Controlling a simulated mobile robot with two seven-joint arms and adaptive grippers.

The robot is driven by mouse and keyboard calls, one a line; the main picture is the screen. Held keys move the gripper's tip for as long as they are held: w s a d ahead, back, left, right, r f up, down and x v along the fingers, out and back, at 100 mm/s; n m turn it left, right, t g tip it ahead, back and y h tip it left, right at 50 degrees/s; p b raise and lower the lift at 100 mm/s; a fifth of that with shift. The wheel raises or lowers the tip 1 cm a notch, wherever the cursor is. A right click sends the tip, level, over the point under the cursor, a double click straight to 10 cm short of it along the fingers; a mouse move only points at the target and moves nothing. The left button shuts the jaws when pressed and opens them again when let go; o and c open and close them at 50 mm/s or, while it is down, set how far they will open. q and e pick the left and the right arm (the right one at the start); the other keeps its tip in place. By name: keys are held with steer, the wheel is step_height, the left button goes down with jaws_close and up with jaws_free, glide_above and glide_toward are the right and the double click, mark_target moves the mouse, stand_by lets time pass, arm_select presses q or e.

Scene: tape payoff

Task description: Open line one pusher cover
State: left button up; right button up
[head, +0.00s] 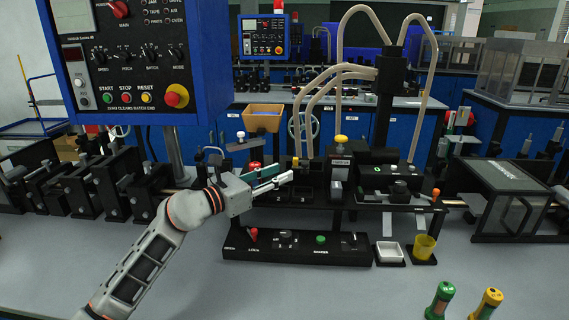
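My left gripper (285,173) reaches in from the left to the front of the central black machine (335,190). Its two pale fingers point right and look parted, with nothing clearly held between them. The fingers overlap the machine's left-middle part, beside a red knob (255,166). Whether they touch it cannot be told. I cannot pick out the line one pusher cover for certain; the gripper hides part of this area. A yellow-topped post (341,142) stands to the right of the fingers. My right gripper is not in view.
A blue control panel (135,60) hangs at upper left. A low black switch box (295,247) lies in front of the machine. A white tray (389,254), a yellow cup (424,246) and green (440,300) and yellow (487,304) cylinders stand right. The front grey bench is mostly clear.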

mark_target(303, 165)
arm_select(q)
steer(key=b+x, duration=0.1)
steer(key=x, duration=0.5)
steer(key=shift+w+d+f, duration=0.15)
steer(key=shift+d, duration=0.25)
steer(key=shift+w+d, duration=0.3)
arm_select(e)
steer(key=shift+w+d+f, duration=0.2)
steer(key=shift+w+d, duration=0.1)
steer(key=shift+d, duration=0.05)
